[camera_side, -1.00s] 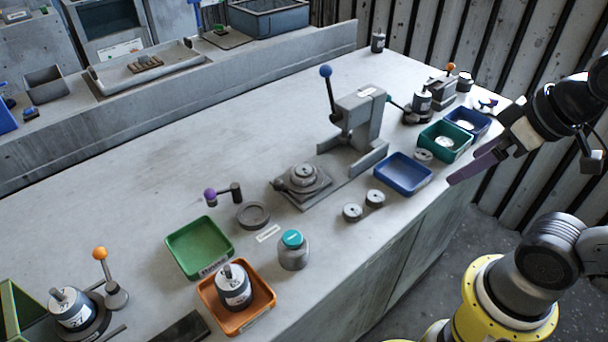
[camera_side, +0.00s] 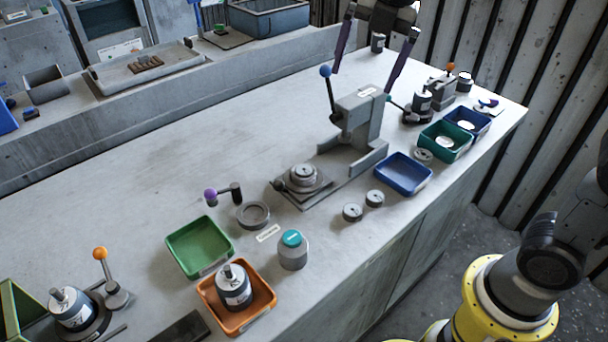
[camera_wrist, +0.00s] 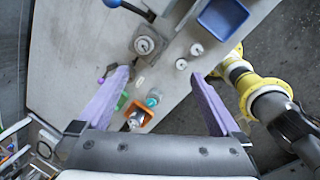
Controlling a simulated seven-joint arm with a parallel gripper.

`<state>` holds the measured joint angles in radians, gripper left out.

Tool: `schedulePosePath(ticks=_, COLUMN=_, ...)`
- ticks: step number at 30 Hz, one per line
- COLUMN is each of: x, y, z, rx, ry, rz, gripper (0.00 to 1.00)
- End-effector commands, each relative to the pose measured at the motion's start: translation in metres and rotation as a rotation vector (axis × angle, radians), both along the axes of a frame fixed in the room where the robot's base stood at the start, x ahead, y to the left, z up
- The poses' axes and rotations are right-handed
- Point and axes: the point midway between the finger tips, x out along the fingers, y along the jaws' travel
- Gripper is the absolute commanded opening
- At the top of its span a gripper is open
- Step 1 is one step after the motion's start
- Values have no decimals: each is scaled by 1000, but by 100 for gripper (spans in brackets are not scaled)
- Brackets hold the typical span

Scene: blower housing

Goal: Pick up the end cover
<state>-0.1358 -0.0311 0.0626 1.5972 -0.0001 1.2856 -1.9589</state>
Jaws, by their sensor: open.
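Two small grey round covers, each with a dark centre hole, lie flat on the bench in front of the blue tray; the near one (camera_side: 352,212) and the far one (camera_side: 374,198) sit apart. They also show in the wrist view as the lower cover (camera_wrist: 181,64) and the upper cover (camera_wrist: 197,49). I cannot tell which round part is the end cover. Another grey disc (camera_side: 303,174) sits on the press base. My gripper (camera_side: 362,82) is open and empty, high above the bench around the press. Its purple fingers (camera_wrist: 160,74) are spread wide in the wrist view.
The press (camera_side: 362,118) with its blue-knobbed lever stands tall mid-bench. The blue tray (camera_side: 404,174), green tray (camera_side: 200,246), orange tray (camera_side: 236,298) and teal-capped jar (camera_side: 292,250) stand around it. The bench's left middle is clear.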

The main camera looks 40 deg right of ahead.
Motion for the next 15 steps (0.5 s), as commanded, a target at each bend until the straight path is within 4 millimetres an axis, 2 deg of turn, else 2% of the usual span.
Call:
schedulePosePath(ticks=1, x=20, y=9, z=-10, rx=-16, ry=31, rz=72, gripper=100)
schedulePosePath(ticks=3, x=42, y=21, z=-23, rx=-33, ry=66, rz=156, gripper=100)
schedulePosePath(ticks=7, x=74, y=41, z=-54, rx=-47, ry=127, rz=224, gripper=100)
schedulePosePath(ticks=10, x=88, y=53, z=-78, rx=-53, ry=166, rz=240, gripper=100)
schedulePosePath(ticks=15, x=91, y=62, z=-105, rx=-60, ry=219, rz=258, gripper=100)
